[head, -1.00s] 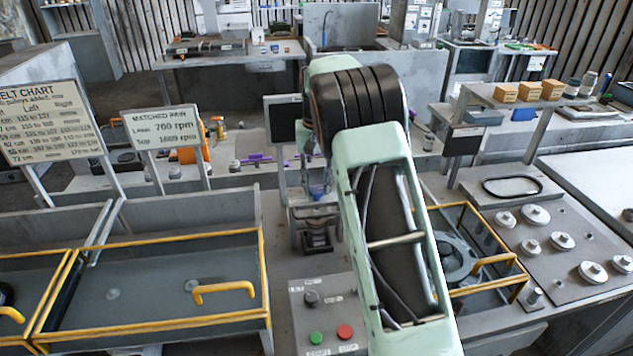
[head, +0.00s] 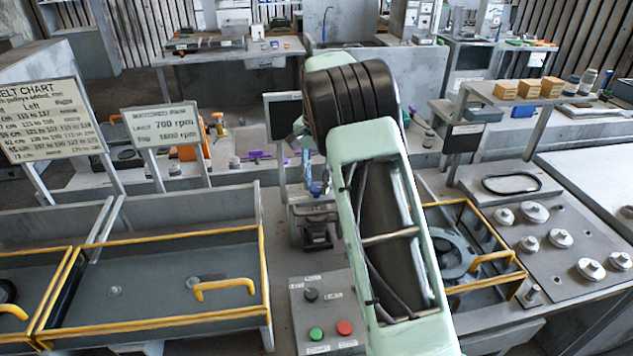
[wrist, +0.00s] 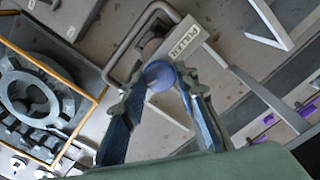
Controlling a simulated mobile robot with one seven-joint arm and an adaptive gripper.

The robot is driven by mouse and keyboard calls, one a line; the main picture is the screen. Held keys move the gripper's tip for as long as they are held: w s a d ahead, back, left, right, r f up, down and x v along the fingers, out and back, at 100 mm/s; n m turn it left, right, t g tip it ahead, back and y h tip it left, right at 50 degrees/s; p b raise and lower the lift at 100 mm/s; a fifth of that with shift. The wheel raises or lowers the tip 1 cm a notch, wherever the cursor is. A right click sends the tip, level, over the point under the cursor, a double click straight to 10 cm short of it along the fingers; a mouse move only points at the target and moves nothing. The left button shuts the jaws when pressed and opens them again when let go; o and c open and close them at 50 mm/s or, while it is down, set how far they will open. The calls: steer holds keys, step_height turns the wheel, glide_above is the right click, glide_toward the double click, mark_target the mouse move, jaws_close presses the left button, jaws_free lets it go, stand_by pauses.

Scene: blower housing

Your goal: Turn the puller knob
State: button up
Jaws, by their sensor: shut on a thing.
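The puller knob (wrist: 159,77) is a round blue knob in the upper middle of the wrist view, beside the white PULLER label (wrist: 183,40). My gripper (wrist: 160,80) is shut on the knob, one dark blue finger on each side of it. In the head view, my gripper (head: 316,188) shows small and partly hidden behind my arm, above the puller's grey frame (head: 317,228). The knob cannot be made out clearly from the fingers there.
A control box (head: 325,315) with a dark knob, green button and red button stands in front. A yellow-edged guarded bay (head: 155,310) lies left. Another with a grey round housing (head: 452,255) lies right, beside a plate of pulleys (head: 545,245). A monitor (head: 283,117) stands behind.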

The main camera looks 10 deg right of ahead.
mark_target(316, 187)
stand_by(0.3)
steer(key=o, duration=1.2)
steer(key=shift+c, duration=0.2)
step_height(316, 187, up, 12)
